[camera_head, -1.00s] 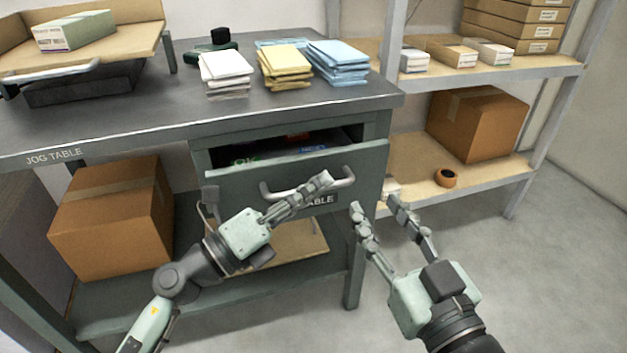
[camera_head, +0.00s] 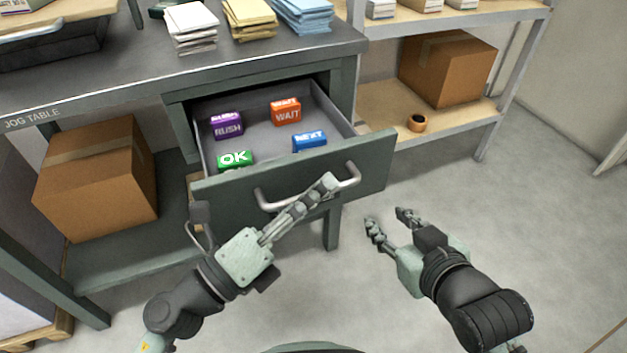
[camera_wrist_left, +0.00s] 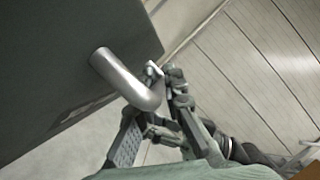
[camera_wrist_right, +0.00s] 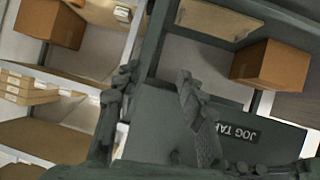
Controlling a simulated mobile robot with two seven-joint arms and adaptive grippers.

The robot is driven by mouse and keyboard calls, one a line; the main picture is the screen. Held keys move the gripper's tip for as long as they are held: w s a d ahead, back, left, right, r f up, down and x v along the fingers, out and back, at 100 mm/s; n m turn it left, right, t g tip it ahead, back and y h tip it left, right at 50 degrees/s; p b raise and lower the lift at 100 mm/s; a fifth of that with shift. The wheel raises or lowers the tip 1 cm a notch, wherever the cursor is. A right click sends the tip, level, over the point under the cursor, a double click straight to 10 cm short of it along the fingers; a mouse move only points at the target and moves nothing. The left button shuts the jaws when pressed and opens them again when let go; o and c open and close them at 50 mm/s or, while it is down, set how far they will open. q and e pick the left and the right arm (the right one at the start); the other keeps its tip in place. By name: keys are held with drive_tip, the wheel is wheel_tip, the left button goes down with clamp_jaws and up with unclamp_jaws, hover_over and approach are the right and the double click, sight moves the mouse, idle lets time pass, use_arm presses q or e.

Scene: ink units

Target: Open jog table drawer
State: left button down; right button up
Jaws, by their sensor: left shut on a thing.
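The jog table drawer (camera_head: 225,200) is pulled well out from under the jog table (camera_head: 100,85). Inside lie a purple RUSH block (camera_head: 227,126), an orange WAIT block (camera_head: 286,111), a green OK block (camera_head: 235,160) and a blue NEXT block (camera_head: 309,141). My left gripper (camera_head: 318,192) is shut on the silver drawer handle (camera_head: 346,177); the handle (camera_wrist_left: 125,80) also shows in the left wrist view, between the fingers. My right gripper (camera_head: 388,224) is open and empty, to the right of the drawer front and apart from it.
Paper stacks, white (camera_head: 192,27), yellow (camera_head: 249,17) and blue (camera_head: 301,14), lie on the tabletop. A cardboard box (camera_head: 97,180) stands on the lower shelf. A shelving unit (camera_head: 470,124) with another box (camera_head: 447,68) and a tape roll (camera_head: 416,123) stands right. Floor at right is clear.

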use_arm(q)
drive_tip(key=c, duration=1.9)
unclamp_jaws()
drive_tip(key=v, duration=1.2)
drive_tip(key=shift+a, duration=0.1)
drive_tip(key=shift+w, duration=0.1)
